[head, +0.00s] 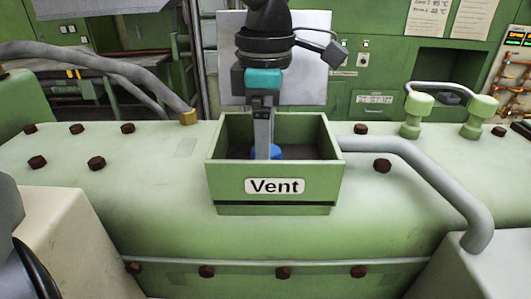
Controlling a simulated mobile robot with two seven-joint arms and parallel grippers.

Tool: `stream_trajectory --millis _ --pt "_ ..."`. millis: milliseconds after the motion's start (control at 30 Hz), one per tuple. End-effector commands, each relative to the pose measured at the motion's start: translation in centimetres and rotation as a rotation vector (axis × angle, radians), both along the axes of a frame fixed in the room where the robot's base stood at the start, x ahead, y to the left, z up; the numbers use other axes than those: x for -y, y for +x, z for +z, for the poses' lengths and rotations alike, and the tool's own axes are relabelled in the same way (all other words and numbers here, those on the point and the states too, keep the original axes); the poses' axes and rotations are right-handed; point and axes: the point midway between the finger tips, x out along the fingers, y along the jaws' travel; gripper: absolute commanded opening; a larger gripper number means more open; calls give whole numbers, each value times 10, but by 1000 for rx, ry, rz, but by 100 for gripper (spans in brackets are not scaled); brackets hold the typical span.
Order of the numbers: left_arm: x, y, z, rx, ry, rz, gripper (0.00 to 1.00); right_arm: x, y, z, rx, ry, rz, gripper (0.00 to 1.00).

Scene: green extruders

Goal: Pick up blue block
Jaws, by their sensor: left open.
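A blue block (272,150) sits inside the open-topped green box labelled "Vent" (225,185). Only a small part of the block shows, above the box's front wall; its lower part is hidden. My left gripper (263,150) reaches down from above into the box, with its finger end in front of the block. The jaws are open. I cannot tell whether the fingers touch the block or stand around it. My right gripper is out of view.
The box stands on a rounded green machine casing (150,180) with several rusty bolts. A grey pipe (420,170) bends away on the right, and grey hoses (100,65) run at the left. Two green knobs (417,115) (480,117) stand at the back right.

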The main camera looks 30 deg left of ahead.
Motion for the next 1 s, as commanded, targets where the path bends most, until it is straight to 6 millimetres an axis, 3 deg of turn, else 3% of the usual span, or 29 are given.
stream_trajectory --millis 300,1000 --pt "0 0 -5 1 0 0 86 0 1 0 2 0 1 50" --pt "0 0 -5 1 0 0 8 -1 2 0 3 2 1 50"
